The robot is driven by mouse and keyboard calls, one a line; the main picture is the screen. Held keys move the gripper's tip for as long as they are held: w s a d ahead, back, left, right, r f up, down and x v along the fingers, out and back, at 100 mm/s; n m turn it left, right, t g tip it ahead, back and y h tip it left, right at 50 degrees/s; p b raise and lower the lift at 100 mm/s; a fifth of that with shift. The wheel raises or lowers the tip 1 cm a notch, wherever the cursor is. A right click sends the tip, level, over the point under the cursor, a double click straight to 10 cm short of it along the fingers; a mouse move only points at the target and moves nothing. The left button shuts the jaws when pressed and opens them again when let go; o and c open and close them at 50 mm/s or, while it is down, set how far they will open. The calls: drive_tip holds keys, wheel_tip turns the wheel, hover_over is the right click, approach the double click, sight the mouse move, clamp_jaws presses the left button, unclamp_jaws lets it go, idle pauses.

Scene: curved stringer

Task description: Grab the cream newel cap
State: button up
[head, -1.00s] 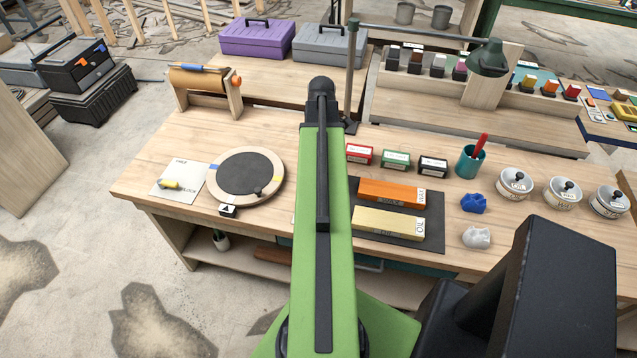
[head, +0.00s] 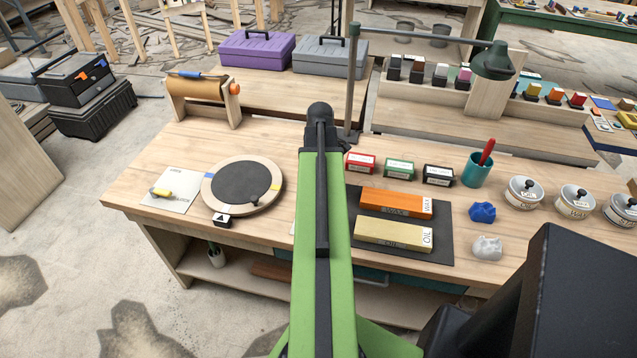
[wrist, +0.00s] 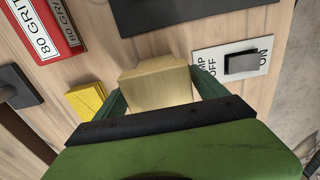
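A cream block (wrist: 157,86), which looks like the newel cap, sits in the wrist view between the two dark green fingers of my gripper (wrist: 158,92). One finger runs along its left side and one along its right side, with no clear gap at either. I cannot tell whether they press on it or whether it rests on the wooden bench. In the head view my own arm hides the gripper and the block.
Near the gripper are a red 80-grit box (wrist: 52,28), a yellow block (wrist: 87,101) and a lamp switch plate (wrist: 236,61). The bench (head: 150,222) also bears a round turntable (head: 222,203), orange and yellow bars on a dark mat, a teal cup (head: 476,172) and lidded tins.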

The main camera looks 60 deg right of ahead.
drive_tip(key=c, duration=1.3)
wheel_tip(320, 180, up, 5)
drive_tip(key=p, duration=0.4)
drive_tip(key=shift+f+p, duration=0.2)
drive_tip(key=shift+p, duration=0.15)
drive_tip(key=s+r+p, duration=0.2)
drive_tip(key=s, duration=0.2)
drive_tip(key=s+r+p, duration=0.2)
drive_tip(key=s, duration=0.1)
drive_tip(key=s+r+p, duration=0.2)
drive_tip(key=s, duration=0.2)
drive_tip(key=shift+s+a+r, duration=0.2)
drive_tip(key=shift+s+a, duration=0.1)
